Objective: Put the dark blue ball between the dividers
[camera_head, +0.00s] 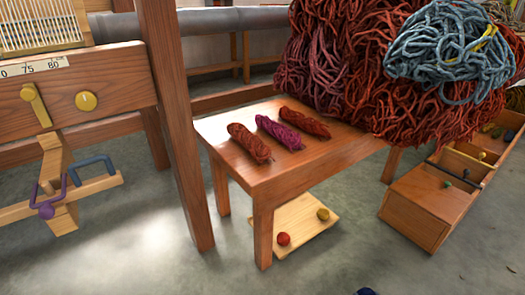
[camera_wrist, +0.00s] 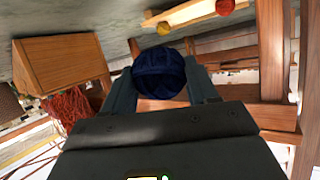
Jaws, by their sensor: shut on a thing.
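The dark blue ball (camera_wrist: 158,84) is a round wound ball of yarn. My gripper (camera_wrist: 161,72) is shut on it, with one grey finger on each side, in the wrist view. A small dark blue patch, apparently the ball's top, shows at the bottom edge of the head view (camera_head: 366,292). A long wooden box (camera_head: 415,208) with cross dividers (camera_head: 466,160) stands on the floor at the right of the head view. Small balls lie in its compartments. The ball is apart from the box. A wooden box side (camera_wrist: 58,62) shows at the upper left of the wrist view.
A wooden table (camera_head: 335,153) carries several skeins and a big red yarn heap (camera_head: 335,70) overhanging the box's far part. A low board (camera_head: 300,222) below holds a red ball (camera_head: 283,239) and a yellow ball (camera_head: 323,214). Floor in front of the box is clear.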

